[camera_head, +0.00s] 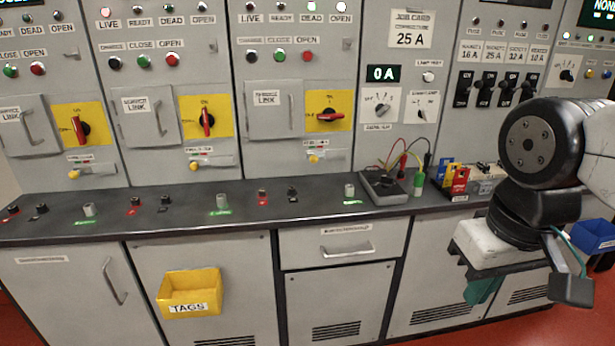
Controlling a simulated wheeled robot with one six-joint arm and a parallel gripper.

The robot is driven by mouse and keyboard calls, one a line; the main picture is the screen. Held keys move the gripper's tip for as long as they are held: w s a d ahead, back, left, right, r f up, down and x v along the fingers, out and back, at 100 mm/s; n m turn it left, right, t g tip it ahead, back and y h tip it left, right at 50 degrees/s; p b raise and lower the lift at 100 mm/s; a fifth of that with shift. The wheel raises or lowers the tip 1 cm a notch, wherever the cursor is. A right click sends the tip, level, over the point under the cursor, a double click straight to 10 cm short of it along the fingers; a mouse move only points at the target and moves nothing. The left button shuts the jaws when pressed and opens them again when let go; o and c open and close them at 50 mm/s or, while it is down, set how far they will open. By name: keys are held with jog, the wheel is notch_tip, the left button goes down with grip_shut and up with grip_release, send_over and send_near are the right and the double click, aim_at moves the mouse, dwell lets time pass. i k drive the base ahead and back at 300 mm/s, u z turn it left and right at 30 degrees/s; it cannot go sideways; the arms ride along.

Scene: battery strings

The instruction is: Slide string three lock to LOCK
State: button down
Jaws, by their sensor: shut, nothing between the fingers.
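Three string panels show side by side. I take the third from the left, with its yellow switch plate (342,98), as string three; no string number is readable. Its red rotary handle (325,116) lies horizontal. Below it is the lock slide (328,157), with a yellow knob (314,159) at the left end of a pale bar. The small words above it are too blurred to read. My gripper (483,290) hangs at the far right, in front of the lower cabinets and well away from the slide. Its teal fingers are shut and empty, partly hidden by its pale body.
A dark counter (260,210) runs below the panels, with small posts and terminals on it. A meter (383,186) with leads and a rack of coloured tags (459,180) stand toward the right. A yellow TAGS bin (190,290) hangs on the cabinet front.

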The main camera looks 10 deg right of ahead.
aim_at(314, 156)
jog(key=k, duration=0.6)
jog(key=u, duration=0.45)
jog(key=i, duration=0.6)
jog(key=u, duration=0.65)
jog(key=i, duration=0.8)
jog(key=z, duration=0.5)
jog(key=i, duration=0.7)
jog(key=z, duration=0.55)
